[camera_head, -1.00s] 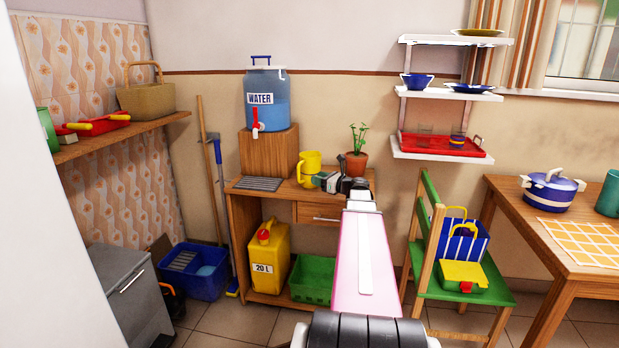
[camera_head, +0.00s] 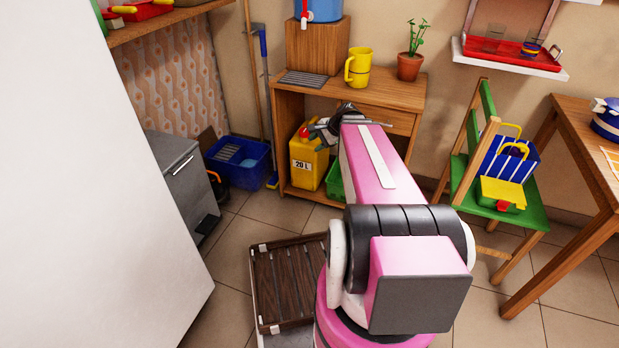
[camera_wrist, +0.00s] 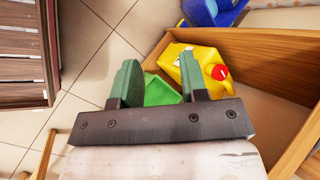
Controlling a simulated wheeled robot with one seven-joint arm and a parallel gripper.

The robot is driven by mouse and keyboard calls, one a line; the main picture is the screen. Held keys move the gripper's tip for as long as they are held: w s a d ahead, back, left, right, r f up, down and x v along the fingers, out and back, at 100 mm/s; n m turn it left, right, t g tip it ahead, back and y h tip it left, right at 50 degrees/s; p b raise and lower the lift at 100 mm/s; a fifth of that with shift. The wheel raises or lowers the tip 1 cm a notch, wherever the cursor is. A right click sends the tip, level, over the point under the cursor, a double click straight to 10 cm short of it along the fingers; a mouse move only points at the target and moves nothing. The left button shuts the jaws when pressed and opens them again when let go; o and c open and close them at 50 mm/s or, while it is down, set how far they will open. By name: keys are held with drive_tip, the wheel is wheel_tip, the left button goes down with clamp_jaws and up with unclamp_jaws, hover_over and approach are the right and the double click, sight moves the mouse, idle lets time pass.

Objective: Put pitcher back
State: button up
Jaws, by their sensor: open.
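The yellow pitcher (camera_head: 357,68) stands upright on the top of the wooden cabinet (camera_head: 392,90), between the dark drip mat and the potted plant, its handle to the left. In the head view, my gripper (camera_head: 322,132) is in front of the cabinet and below the pitcher, apart from it; my arm partly hides it. In the wrist view, my gripper (camera_wrist: 158,65) has its two green fingers spread with nothing between them. The pitcher is not in the wrist view. Behind the fingers are a yellow canister (camera_wrist: 203,68) and a green crate (camera_wrist: 160,92).
The water dispenser (camera_head: 322,8) stands on a wooden block (camera_head: 318,48) left of the pitcher. A red tray (camera_head: 508,50) with glasses lies on a wall shelf at right. A green chair (camera_head: 530,212) stands right of the cabinet. A brown slatted rack (camera_head: 285,280) is on the floor.

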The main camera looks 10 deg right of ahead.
drive_tip(key=s+a+f+n+g+h, duration=0.2)
drive_tip(key=s+f+n+h, duration=0.1)
drive_tip(key=s+n, duration=0.2)
drive_tip(key=s+a+f+n+g+h, duration=0.2)
drive_tip(key=s+a+f+n+h, duration=0.1)
drive_tip(key=s+n, duration=0.3)
drive_tip(key=shift+a+f+n+h, duration=0.25)
drive_tip(key=shift+f+n+h, duration=0.15)
drive_tip(key=shift+n, duration=0.3)
drive_tip(key=shift+s, duration=0.1)
idle(2.2)
